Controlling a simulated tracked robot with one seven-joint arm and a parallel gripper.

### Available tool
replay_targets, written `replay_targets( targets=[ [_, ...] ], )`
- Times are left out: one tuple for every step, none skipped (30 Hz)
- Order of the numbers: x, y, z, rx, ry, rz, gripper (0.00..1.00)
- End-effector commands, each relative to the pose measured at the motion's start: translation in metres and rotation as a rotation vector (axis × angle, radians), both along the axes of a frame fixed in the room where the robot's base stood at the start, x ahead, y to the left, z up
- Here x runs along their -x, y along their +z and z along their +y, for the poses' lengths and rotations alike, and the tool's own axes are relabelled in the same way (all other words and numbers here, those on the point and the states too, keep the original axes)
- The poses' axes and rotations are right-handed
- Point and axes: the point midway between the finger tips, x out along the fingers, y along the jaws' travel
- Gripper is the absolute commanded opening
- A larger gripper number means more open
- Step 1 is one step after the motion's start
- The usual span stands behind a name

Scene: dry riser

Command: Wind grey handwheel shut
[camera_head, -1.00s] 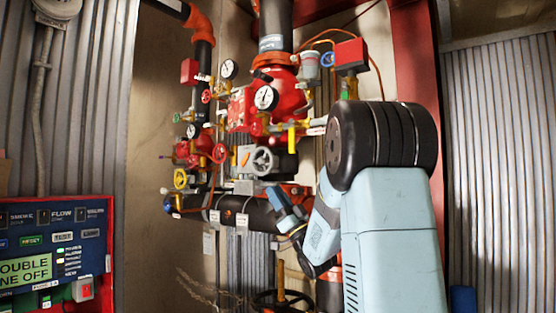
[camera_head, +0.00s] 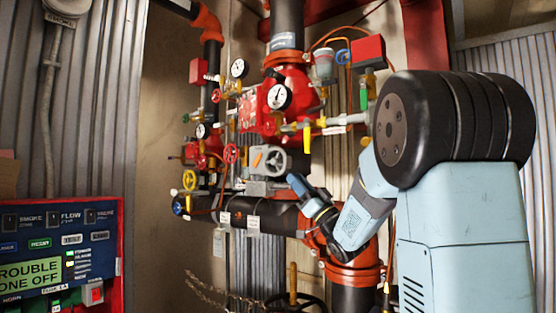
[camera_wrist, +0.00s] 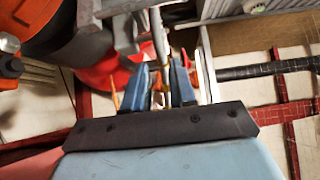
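The grey handwheel (camera_head: 268,160) is a spoked wheel on a grey valve body in the middle of the red and black pipework. An orange mark shows at its left. My gripper (camera_head: 294,181) is just right of the wheel and slightly below it in the head view, apparently apart from it. In the wrist view my gripper (camera_wrist: 160,72) shows two blue fingers standing apart, with nothing clearly held between them. I cannot pick out the grey handwheel in the wrist view.
A yellow handwheel (camera_head: 190,180) and a red handwheel (camera_head: 231,153) are left of the grey one. A gauge (camera_head: 279,97) and a yellow lever (camera_head: 306,138) are above. A black horizontal pipe (camera_head: 262,213) runs below. A control panel (camera_head: 60,258) stands at the lower left.

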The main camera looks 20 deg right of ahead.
Motion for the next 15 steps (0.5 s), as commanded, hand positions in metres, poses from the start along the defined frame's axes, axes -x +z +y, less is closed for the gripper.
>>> replay_targets(
  targets=[
    [-0.005,0.007,0.005,0.001,0.003,-0.002,0.26],
    [-0.008,0.011,0.007,0.001,0.004,-0.002,0.26],
    [-0.012,0.016,0.011,0.001,0.004,-0.003,0.26],
    [-0.016,0.019,0.013,0.0,0.004,-0.001,0.26],
    [-0.019,0.023,0.015,0.0,0.003,-0.002,0.26],
    [-0.023,0.028,0.018,0.0,0.004,-0.001,0.26],
    [-0.026,0.032,0.02,0.0,0.004,-0.001,0.26],
    [-0.029,0.035,0.023,0.001,0.004,-0.002,0.26],
    [-0.033,0.04,0.026,0.001,0.004,0.0,0.26],
    [-0.036,0.044,0.028,0.001,0.004,-0.001,0.26],
    [-0.038,0.047,0.029,0.001,0.004,-0.002,0.26],
    [-0.042,0.051,0.032,0.0,0.003,0.0,0.26],
    [-0.044,0.054,0.033,-0.001,0.003,-0.001,0.26],
    [-0.046,0.057,0.035,-0.001,0.003,-0.001,0.26],
    [-0.049,0.06,0.037,-0.001,0.003,-0.001,0.26]
  ],
)
